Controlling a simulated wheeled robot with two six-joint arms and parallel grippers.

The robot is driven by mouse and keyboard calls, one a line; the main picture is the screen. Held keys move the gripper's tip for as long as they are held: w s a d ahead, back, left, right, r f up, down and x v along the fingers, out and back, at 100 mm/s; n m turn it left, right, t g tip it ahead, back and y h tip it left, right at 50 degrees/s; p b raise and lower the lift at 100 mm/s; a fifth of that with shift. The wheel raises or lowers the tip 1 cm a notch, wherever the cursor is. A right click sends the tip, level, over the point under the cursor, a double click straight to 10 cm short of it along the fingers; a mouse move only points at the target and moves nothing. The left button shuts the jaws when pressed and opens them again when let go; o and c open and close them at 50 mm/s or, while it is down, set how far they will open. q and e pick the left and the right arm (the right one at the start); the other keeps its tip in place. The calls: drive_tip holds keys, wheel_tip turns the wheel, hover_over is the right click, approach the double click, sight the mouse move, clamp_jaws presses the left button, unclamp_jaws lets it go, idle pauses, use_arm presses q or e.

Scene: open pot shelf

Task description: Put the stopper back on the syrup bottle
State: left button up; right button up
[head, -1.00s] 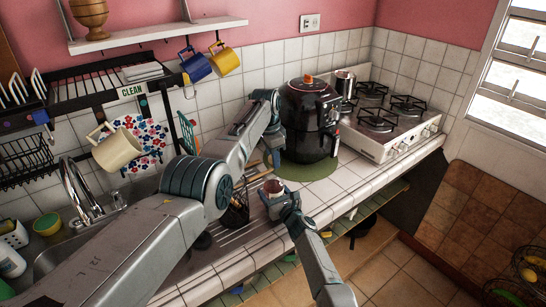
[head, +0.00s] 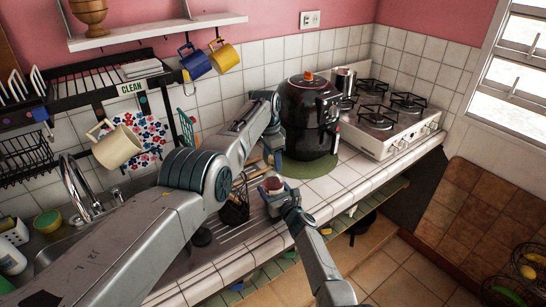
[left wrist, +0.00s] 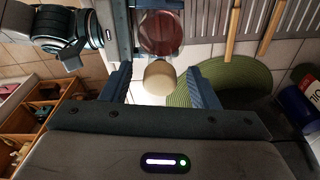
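The syrup bottle, with red contents (head: 273,186), is by the front of the counter in the head view. Its round red body (left wrist: 162,32) shows at the top of the left wrist view. My right gripper (head: 283,198) is closed around the bottle. My left gripper (head: 270,157) is just behind and above it. In the left wrist view its two blue fingers (left wrist: 159,82) are apart. The pale stopper (left wrist: 159,75) lies between them with a gap on each side and overlaps the bottle's lower edge. I cannot tell whether it is seated on the neck.
A black cooker (head: 307,120) stands on a green mat (head: 312,166) close behind the grippers. A gas stove (head: 385,120) is at the right. A dark wire utensil holder (head: 235,208) stands to the left, near the sink. Bare tiles (head: 330,188) lie right of the bottle.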

use_arm(q)
drive_tip(key=shift+r, duration=0.1)
wheel_tip(320, 180, up, 12)
drive_tip(key=a, duration=0.1)
drive_tip(key=shift+s+a, duration=0.15)
drive_tip(key=shift+s, duration=0.15)
drive_tip(key=shift+f, duration=0.2)
use_arm(e)
drive_tip(key=o, duration=1.5)
drive_tip(key=shift+c, duration=0.2)
drive_tip(key=shift+s+d+p, duration=0.25)
drive_tip(key=shift+s+p, duration=0.05)
drive_tip(key=shift+s, duration=0.15)
drive_tip(key=p+v, duration=0.1)
drive_tip(key=v, duration=0.7)
drive_tip(key=shift+s+p, duration=0.1)
drive_tip(key=shift+p, duration=0.2)
use_arm(q)
drive_tip(key=shift+r, duration=1.15)
use_arm(e)
drive_tip(key=shift+v, duration=0.8)
